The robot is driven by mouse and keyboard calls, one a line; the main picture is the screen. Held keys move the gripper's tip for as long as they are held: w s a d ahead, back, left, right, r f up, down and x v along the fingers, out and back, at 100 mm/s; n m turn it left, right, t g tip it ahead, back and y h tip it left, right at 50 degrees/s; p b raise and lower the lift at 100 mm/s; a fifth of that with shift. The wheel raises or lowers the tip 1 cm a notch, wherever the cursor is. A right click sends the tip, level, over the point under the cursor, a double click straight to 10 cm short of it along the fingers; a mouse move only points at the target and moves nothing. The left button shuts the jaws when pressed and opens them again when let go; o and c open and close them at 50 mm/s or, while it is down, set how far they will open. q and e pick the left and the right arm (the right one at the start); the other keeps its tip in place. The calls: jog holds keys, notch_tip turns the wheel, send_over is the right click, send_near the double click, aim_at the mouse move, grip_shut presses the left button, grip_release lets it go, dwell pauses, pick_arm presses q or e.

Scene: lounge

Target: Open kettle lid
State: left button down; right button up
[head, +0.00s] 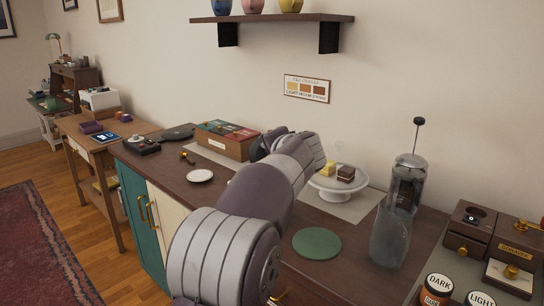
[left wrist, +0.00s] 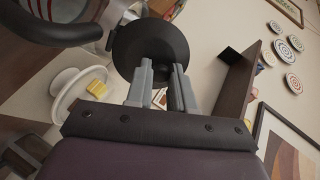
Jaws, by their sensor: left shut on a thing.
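The kettle is hidden behind my left arm in the head view. In the left wrist view its pale body (left wrist: 68,10) with red marks and its dark curved handle (left wrist: 45,30) show at the top left. The round black lid (left wrist: 150,42) is at the top middle, just beyond the fingers. My left gripper (left wrist: 161,70) is shut on the lid, its two grey fingers at the lid's lower part. I cannot tell whether the lid is still joined to the kettle. My right gripper is in neither view.
A white cake stand (head: 338,186) with cakes stands right of my arm. A glass press (head: 405,190), a green round mat (head: 317,243) and a tray with jars (head: 437,288) are nearer. A tea box (head: 226,139) and small white plate (head: 200,176) lie left. A wall shelf (head: 270,18) hangs above.

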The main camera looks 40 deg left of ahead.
pick_arm(q)
jog(key=c, duration=1)
grip_release()
jog(key=v, duration=1.2)
jog(key=shift+s+d+r, duration=0.2)
jog(key=shift+d, duration=0.05)
jog(key=shift+f, duration=0.1)
